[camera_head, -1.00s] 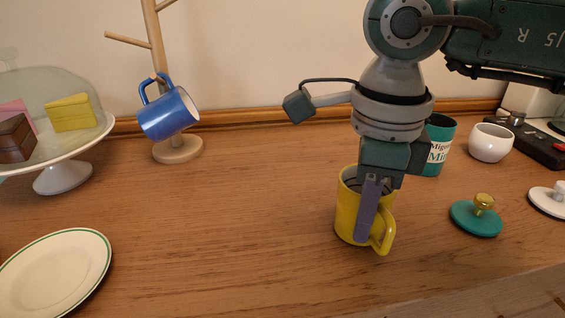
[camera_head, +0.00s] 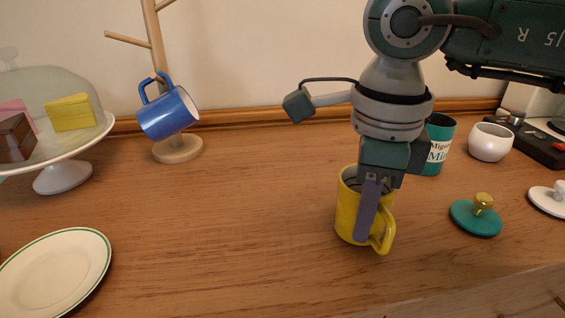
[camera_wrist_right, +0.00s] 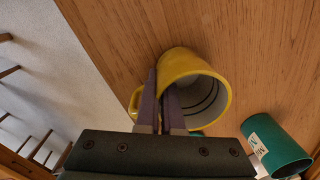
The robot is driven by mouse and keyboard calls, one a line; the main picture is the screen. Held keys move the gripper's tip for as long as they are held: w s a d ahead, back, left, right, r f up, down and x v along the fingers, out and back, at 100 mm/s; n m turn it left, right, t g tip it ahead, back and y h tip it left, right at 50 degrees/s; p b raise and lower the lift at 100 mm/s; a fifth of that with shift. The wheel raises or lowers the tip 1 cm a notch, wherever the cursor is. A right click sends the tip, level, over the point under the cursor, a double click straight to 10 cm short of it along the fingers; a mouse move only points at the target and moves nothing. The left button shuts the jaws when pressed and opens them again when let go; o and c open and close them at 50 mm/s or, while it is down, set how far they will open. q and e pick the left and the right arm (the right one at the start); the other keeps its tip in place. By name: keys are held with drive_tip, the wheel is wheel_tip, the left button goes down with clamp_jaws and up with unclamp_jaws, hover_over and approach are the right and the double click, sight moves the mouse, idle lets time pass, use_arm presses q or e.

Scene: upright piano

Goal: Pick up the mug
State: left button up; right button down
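A yellow mug (camera_head: 350,215) stands upright on the wooden top, its handle toward the front right. It also shows in the right wrist view (camera_wrist_right: 193,64). My right gripper (camera_head: 367,215) points down at the mug. In the right wrist view the fingers (camera_wrist_right: 160,100) are close together, one outside the mug and one inside the rim, with the wall pinched between them. The inner finger's tip is hidden in the head view. A blue mug (camera_head: 168,113) hangs tilted on a wooden mug tree (camera_head: 158,50) at the back left. My left gripper is not in view.
A green canister (camera_head: 438,150) stands close behind the gripper, with a white bowl (camera_head: 490,142) to its right. A green lid (camera_head: 476,218) lies right of the yellow mug. A plate (camera_head: 55,270) and a domed cake stand (camera_head: 65,160) are at left. The middle is clear.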

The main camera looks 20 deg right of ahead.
drive_tip(key=shift+r, duration=0.15)
wheel_tip(320, 180, up, 20)
drive_tip(key=p, duration=0.1)
drive_tip(key=shift+w+p, duration=0.1)
drive_tip(key=shift+p, duration=0.25)
idle(0.5)
